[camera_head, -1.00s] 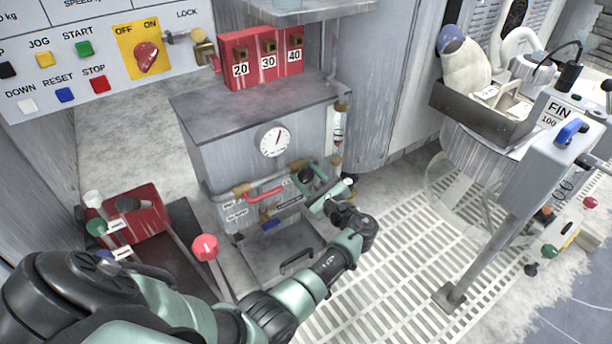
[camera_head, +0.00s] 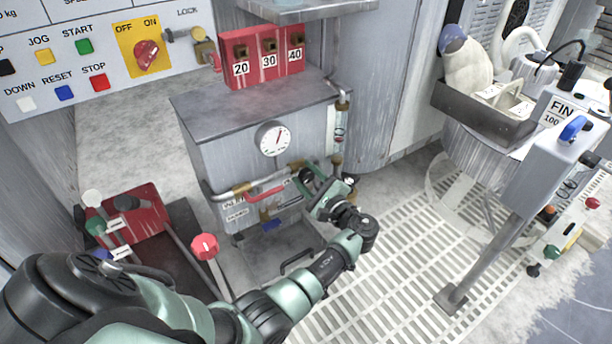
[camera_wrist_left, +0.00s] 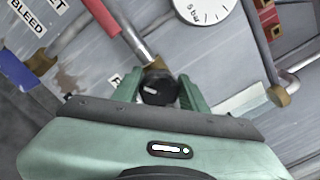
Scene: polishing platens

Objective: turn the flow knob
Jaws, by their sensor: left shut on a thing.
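The flow knob is a small black round knob (camera_wrist_left: 158,88) with a white pointer line, on a brass fitting at the end of a pipe. In the left wrist view it sits between the two green fingers of my left gripper (camera_wrist_left: 159,92), which is shut on it. In the head view my left gripper (camera_head: 314,182) is at the pipework on the front of the grey cabinet (camera_head: 225,150), and it hides the knob there. A clear flow tube (camera_head: 340,125) stands upright at the cabinet's right corner. My right gripper is out of view.
A round pressure gauge (camera_head: 273,139) is on the cabinet front. A red-handled lever (camera_head: 264,191) and a blue handle (camera_head: 270,224) are left of the gripper. A red-knobbed lever (camera_head: 205,247) stands near my forearm. Slatted flooring (camera_head: 400,260) is open to the right.

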